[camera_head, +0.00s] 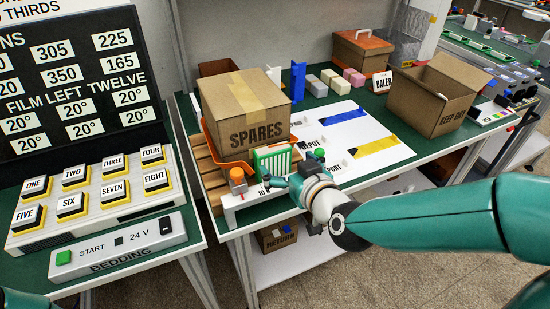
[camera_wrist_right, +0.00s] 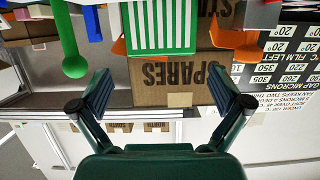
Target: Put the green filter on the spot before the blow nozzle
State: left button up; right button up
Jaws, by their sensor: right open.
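The green filter (camera_head: 272,163), a green panel with white stripes, stands upright near the front edge of the middle table, in front of the SPARES box. In the right wrist view the filter (camera_wrist_right: 160,27) appears beyond the gap between my fingers. My right gripper (camera_head: 290,177) is close to the filter on its near right side, open and empty; its fingers (camera_wrist_right: 162,90) are spread apart. I cannot tell for sure which part is the blow nozzle; a green-knobbed part (camera_head: 320,154) stands right of the filter. My left gripper is out of view.
The SPARES box (camera_head: 243,110) stands right behind the filter. An orange-topped part (camera_head: 237,178) is at its left. The KEEP DRY box (camera_head: 430,100) is at right.

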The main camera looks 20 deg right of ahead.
aim_at(276, 155)
jog(key=x, duration=0.2)
jog(key=shift+w+f, duration=0.15)
jog(key=shift+w, duration=0.2)
jog(key=shift+p+x, duration=0.45)
jog(key=shift+x, duration=2.15)
jog(key=shift+f, duration=0.1)
jog(key=shift+s, duration=0.1)
jog(key=c, duration=1)
